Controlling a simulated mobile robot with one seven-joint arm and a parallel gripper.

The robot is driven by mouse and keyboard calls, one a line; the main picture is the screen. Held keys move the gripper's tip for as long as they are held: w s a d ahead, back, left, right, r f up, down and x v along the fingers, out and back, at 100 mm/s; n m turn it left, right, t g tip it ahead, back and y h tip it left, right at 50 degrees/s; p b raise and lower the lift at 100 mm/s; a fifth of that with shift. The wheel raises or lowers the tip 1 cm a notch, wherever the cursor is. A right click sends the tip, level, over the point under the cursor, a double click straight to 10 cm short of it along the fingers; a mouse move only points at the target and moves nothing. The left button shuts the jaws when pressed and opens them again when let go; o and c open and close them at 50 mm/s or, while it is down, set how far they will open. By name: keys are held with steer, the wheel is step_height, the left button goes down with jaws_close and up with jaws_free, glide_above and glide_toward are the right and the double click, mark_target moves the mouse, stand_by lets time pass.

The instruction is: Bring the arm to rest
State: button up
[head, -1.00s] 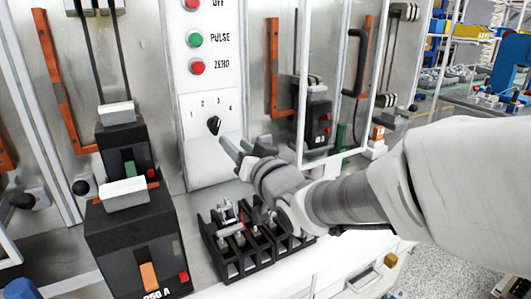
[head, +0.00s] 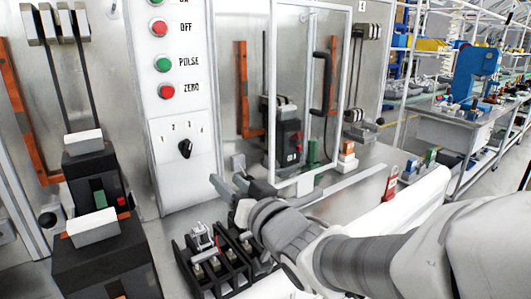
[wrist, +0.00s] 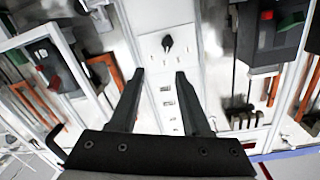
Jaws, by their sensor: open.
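My gripper (head: 229,176) is open and empty in the head view, in front of the panel and below right of the selector knob. In the wrist view its two fingers (wrist: 157,75) stand apart with nothing between them. The black selector knob (head: 185,148) sits on the white control panel (head: 180,105), its numbered positions above it. The knob also shows in the wrist view (wrist: 167,43), beyond the fingertips and apart from them. My forearm crosses the lower right of the head view and hides part of the bench.
A black breaker (head: 97,185) stands at left. A black terminal block (head: 212,262) lies just below my gripper. A framed clear door (head: 322,95) with a black handle (head: 323,98) stands close on the right. A red tag (head: 390,184) stands farther right. Shelves fill the back right.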

steer(key=s+d+r+m+g+h+p, duration=0.1)
steer(key=s+d+h+p, duration=0.15)
steer(key=d+h, duration=0.4)
steer(key=s+d+r+m+g+h+p, duration=0.1)
steer(key=d+r+m+g+h+p, duration=0.2)
steer(key=d, duration=0.6)
steer(key=s+d+g+p, duration=0.2)
steer(key=s+d, duration=0.1)
steer(key=s, duration=0.4)
steer(key=s+d+n+g+p, duration=0.1)
steer(key=s+d+g+p, duration=0.1)
steer(key=s, duration=0.5)
steer(key=shift+s+d+f+g+p, duration=0.3)
steer(key=shift+d+f+g+p, duration=0.15)
steer(key=shift+p, duration=0.35)
